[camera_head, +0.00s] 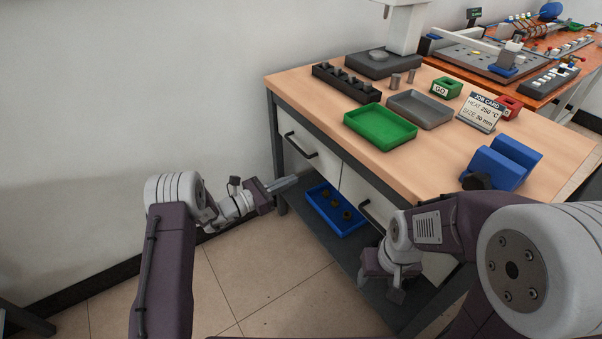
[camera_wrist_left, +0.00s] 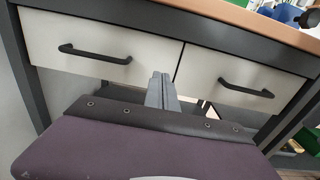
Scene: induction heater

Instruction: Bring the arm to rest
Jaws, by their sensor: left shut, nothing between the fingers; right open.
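My left gripper (camera_head: 284,184) is shut and empty in front of the bench's drawer fronts, below the tabletop. In the left wrist view its closed fingers (camera_wrist_left: 161,92) point at the gap between the left drawer (camera_wrist_left: 90,48) and the right drawer (camera_wrist_left: 232,78); I cannot tell whether they touch. Both drawers look shut, each with a black handle. My right gripper (camera_head: 396,290) hangs low at the front of the bench, below the right drawer, pointing down; its fingers are partly hidden by its own body.
The wooden bench (camera_head: 440,165) carries a green tray (camera_head: 380,127), a grey tray (camera_head: 420,109), a black rack (camera_head: 346,83), a job card (camera_head: 481,111) and a blue block (camera_head: 502,163). A blue bin (camera_head: 336,210) with dark parts sits on the lower shelf. Floor at left is clear.

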